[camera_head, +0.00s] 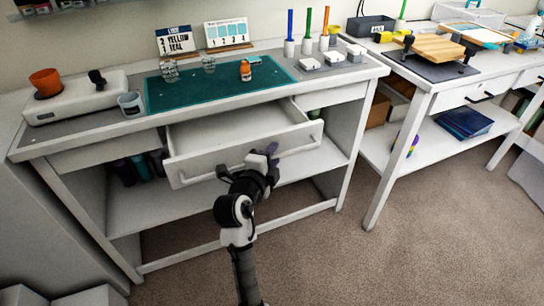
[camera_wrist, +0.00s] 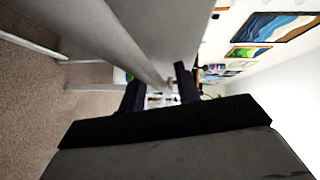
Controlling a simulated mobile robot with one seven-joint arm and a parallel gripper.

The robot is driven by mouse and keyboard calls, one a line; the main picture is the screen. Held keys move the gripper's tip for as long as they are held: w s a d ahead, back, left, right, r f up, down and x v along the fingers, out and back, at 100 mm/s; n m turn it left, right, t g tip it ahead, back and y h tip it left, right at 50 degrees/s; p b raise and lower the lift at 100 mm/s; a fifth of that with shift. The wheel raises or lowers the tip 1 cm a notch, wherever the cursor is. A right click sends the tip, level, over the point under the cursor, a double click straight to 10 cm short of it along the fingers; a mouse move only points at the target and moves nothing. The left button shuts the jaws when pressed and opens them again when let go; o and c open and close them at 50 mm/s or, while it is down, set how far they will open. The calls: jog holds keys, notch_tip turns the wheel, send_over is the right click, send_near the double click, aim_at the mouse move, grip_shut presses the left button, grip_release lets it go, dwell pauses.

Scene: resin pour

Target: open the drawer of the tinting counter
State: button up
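The tinting counter (camera_head: 100,130) is a white table with a grey top and a teal mat. Its white drawer (camera_head: 235,134) is pulled out, with its empty-looking inside showing. A pale bar handle (camera_head: 298,149) runs along the drawer front. My gripper (camera_head: 267,158) is at the handle, right of the middle of the drawer front. In the wrist view my gripper's two dark fingers (camera_wrist: 160,88) stand apart, with a pale bar or edge running between them. I see no clear contact of the fingers with it.
On the counter are an orange cup (camera_head: 46,82), a grey mug (camera_head: 131,104), glasses and an orange bottle (camera_head: 245,70). Dark bottles (camera_head: 124,172) stand on the shelf below. A second table (camera_head: 420,100) stands to the right. The carpet (camera_head: 390,260) in front is clear.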

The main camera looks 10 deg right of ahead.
jog(key=p+v, duration=0.2)
jog(key=v, duration=1.2)
